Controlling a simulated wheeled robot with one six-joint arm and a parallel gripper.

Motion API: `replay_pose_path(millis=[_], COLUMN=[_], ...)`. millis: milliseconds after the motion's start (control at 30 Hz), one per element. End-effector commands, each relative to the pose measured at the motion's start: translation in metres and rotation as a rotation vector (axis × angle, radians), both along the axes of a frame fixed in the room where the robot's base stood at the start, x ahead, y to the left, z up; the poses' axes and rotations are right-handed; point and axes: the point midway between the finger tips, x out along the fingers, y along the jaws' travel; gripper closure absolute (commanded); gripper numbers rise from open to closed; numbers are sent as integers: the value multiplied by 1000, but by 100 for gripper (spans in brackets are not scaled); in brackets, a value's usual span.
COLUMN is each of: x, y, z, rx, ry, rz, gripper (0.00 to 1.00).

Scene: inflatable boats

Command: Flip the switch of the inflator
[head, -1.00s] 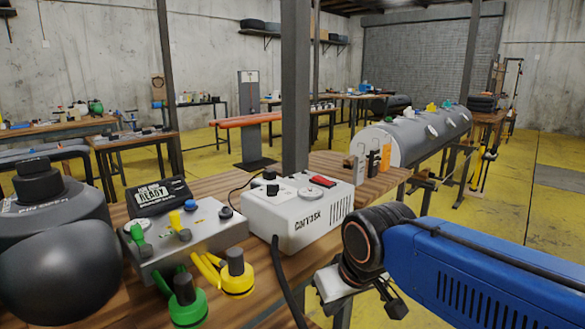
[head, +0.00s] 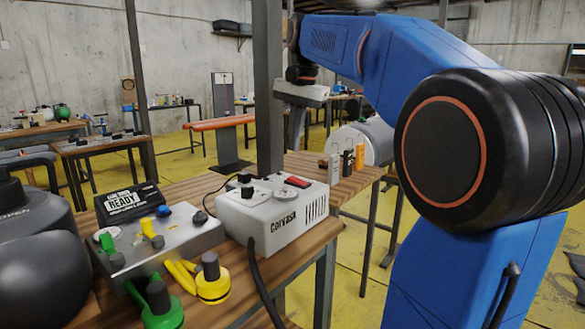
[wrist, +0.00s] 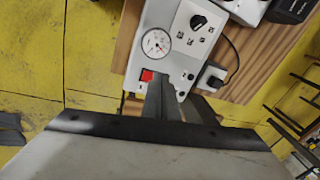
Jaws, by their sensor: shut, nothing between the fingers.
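The inflator is a white box (head: 272,222) marked "Carvask" on the wooden table. Its red switch (head: 298,182) is on top, near the back right edge. In the wrist view the red switch (wrist: 147,76) lies between the round gauge (wrist: 156,43) and my fingers, beside the fingertips. My gripper (head: 296,145) is above the back right of the inflator, pointing down, its fingers shut and empty. In the wrist view my gripper (wrist: 168,90) partly covers the end of the inflator. I cannot tell whether the fingertips touch it.
A grey control box (head: 160,243) with coloured valves stands left of the inflator. A black "READY" box (head: 129,203) is behind it. A metal post (head: 268,90) rises near the inflator. A black hose hangs in front.

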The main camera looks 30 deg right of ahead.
Motion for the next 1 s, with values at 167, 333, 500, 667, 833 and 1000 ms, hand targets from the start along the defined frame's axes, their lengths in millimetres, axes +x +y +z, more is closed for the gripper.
replay_pose_path(millis=[167, 333, 500, 667, 833, 1000], x=[33, 45, 47, 49, 54, 58], y=[-28, -40, -41, -40, -38, -36], z=[24, 34, 29, 9, -21, -51], rx=[36, 53, 56, 56, 56, 55], ry=[33, 48, 53, 54, 54, 55], rz=[-132, -193, -206, -204, -203, -203], gripper=[100, 100, 100, 100, 100, 100])
